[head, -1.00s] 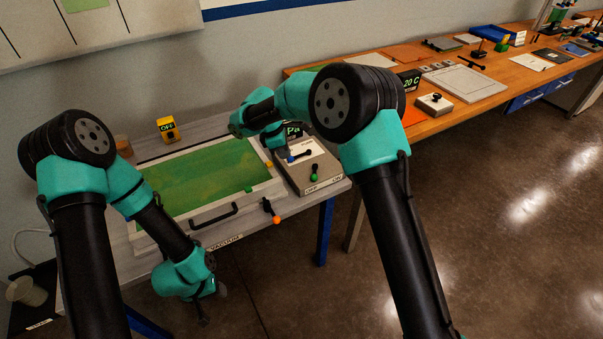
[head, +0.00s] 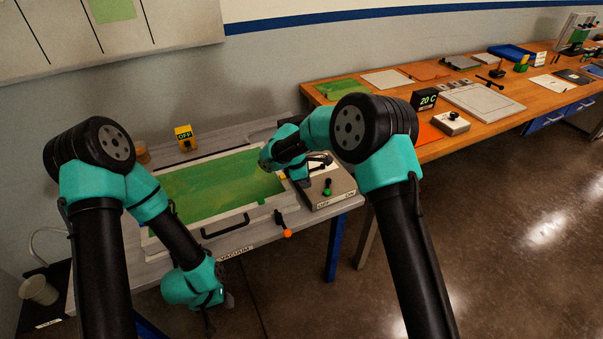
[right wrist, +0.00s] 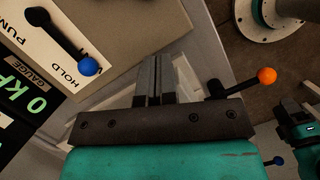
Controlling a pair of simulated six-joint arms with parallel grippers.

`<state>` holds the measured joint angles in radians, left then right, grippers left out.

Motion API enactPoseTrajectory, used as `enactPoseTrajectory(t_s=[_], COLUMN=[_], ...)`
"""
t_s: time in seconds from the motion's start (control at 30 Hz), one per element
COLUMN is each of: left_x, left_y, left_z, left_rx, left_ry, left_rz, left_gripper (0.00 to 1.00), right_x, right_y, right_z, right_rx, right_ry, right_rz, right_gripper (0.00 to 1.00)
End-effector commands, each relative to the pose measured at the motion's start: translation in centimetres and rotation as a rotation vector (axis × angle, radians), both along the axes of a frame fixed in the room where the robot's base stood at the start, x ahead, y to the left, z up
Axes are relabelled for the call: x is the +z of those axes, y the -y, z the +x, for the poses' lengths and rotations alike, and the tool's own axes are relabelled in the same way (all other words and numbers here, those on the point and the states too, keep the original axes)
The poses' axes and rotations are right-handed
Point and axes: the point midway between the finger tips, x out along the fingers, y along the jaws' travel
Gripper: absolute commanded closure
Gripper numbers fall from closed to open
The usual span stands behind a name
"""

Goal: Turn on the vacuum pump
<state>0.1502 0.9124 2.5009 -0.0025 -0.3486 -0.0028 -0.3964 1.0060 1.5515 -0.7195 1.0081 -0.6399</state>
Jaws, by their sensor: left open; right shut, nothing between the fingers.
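The grey control box (head: 336,199) stands at the right end of the bath table, with OFF and ON on its front edge. A lever with a green knob (head: 327,193) stands nearer the OFF label. The gauge (right wrist: 30,100) reads 0. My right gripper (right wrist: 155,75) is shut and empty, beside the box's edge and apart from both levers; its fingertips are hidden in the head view. My left gripper (head: 215,310) is open and low before the table.
The green sheet (head: 215,188) lies under a framed lid with a black handle (head: 226,225). An orange-knobbed lever (head: 286,232) projects at the table's front; it also shows in the right wrist view (right wrist: 266,76). A yellow box (head: 185,137) reads OFF. The wooden bench behind is cluttered.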

Motion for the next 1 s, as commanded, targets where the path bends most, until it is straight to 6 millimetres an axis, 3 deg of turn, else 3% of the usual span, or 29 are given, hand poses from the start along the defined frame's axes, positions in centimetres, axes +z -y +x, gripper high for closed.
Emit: enactPoseTrajectory(t_s=[0.13,0.4,1.0], left_x=[0.0,0.0,0.0], left_y=[0.0,0.0,0.0], left_z=[0.0,0.0,0.0], left_rx=[0.000,0.000,0.000], left_ry=[0.000,0.000,0.000], left_rz=[0.000,0.000,0.000], left_gripper=[0.54,0.54,0.54], right_x=[-2.4,-2.7,-2.8], right_y=[0.9,4.1,4.6], right_z=[0.0,0.0,-0.1], right_rx=[-0.002,0.000,0.013], right_ry=[-0.002,0.002,0.001], right_rz=[0.000,0.001,0.001], right_gripper=[1.00,1.00,1.00])
